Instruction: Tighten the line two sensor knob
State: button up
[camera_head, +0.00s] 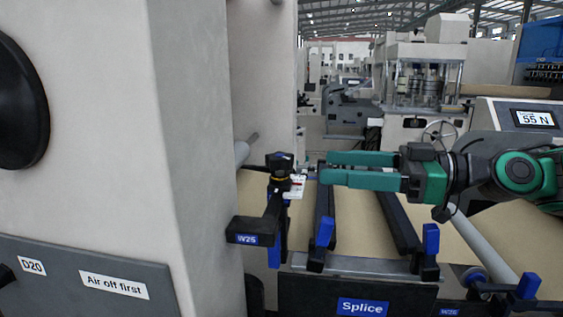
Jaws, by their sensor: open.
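A black sensor knob (279,162) with a thin yellow ring stands on top of a dark bracket (270,222) labelled W25. A small white tag (295,187) hangs beside it; its text is too small to read. No legible "line two" mark shows on the knob. My gripper (324,167) has green fingers pointing left, one above the other. They are apart and empty, a short way right of the knob at about its height. I see no contact with the knob.
A tall pale machine housing (195,150) stands close on the left. Below the gripper are a brown paper web (358,225), dark rails with blue clamps (431,240) and a Splice plate (362,306). A display (533,118) reading 55 N is at right.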

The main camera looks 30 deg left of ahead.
aim_at(277, 155)
jog(key=shift+g, duration=0.6)
jog(key=shift+s+r+x, duration=0.15)
jog(key=shift+s+x, duration=0.05)
jog(key=shift+x, duration=1.65)
jog(key=shift+s+r+x, duration=0.15)
jog(key=shift+s+x, duration=0.05)
jog(key=shift+x, duration=1.7)
jog(key=shift+s+r+x, duration=0.15)
jog(key=shift+s+x, duration=0.05)
jog(key=shift+x, duration=1.65)
jog(key=shift+d, duration=0.15)
jog(key=c, duration=1.1)
